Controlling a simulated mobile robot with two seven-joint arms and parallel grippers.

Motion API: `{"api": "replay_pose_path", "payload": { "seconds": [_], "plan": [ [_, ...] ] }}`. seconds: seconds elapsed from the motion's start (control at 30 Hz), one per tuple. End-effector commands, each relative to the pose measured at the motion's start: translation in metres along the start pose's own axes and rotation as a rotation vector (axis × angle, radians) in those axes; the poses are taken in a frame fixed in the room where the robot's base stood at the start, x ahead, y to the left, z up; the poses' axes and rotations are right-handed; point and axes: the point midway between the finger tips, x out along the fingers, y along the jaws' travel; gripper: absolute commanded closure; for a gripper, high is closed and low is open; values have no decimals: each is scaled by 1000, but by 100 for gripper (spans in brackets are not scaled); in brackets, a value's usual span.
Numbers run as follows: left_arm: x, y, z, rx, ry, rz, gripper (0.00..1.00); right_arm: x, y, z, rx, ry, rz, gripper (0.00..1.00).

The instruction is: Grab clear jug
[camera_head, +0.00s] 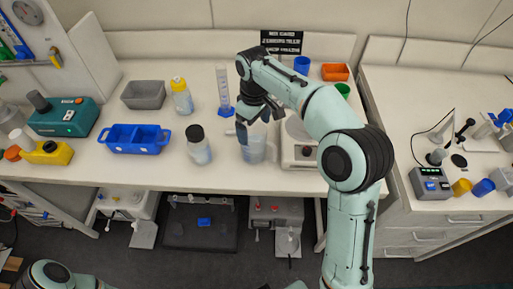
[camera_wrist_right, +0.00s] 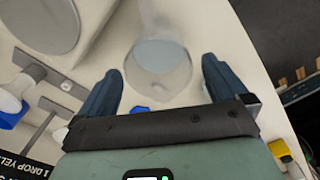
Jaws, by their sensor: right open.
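The clear jug (camera_head: 253,152) stands on the white bench near its front edge, with bluish liquid inside. My right gripper (camera_head: 257,118) is just above and behind it in the head view and hides part of its rim. In the right wrist view, the jug (camera_wrist_right: 160,58) shows ahead of and between the two dark fingers of the right gripper (camera_wrist_right: 162,75). The fingers are apart, with nothing gripped between them. Whether they touch the jug cannot be told. My left gripper is out of view.
A black-capped bottle (camera_head: 198,146) stands left of the jug, and a white device (camera_head: 299,145) stands close on its right. A graduated cylinder (camera_head: 223,90) with a blue base is behind. A blue tray (camera_head: 135,139) and yellow-capped bottle (camera_head: 182,96) are further left.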

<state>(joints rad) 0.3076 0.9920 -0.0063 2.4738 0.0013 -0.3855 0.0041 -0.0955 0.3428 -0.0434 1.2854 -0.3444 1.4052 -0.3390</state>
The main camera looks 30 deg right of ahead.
Motion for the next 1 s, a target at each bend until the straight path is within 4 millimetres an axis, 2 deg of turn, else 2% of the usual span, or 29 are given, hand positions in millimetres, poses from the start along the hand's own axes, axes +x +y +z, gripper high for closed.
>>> {"api": "replay_pose_path", "payload": {
  "seconds": [0.17,0.43,0.73,0.77,0.9,0.93,1.0],
  "plan": [
    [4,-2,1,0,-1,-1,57,12,1,2,1,-1,0,0],
    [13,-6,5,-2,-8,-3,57,50,3,8,0,-1,0,0],
    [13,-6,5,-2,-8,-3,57,55,3,8,0,2,1,0],
    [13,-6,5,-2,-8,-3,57,55,3,8,0,2,1,3],
    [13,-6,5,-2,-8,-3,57,55,3,7,0,2,1,49],
    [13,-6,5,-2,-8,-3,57,55,3,7,0,2,1,56],
    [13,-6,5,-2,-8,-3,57,54,3,7,0,4,1,56]
  ]
}}
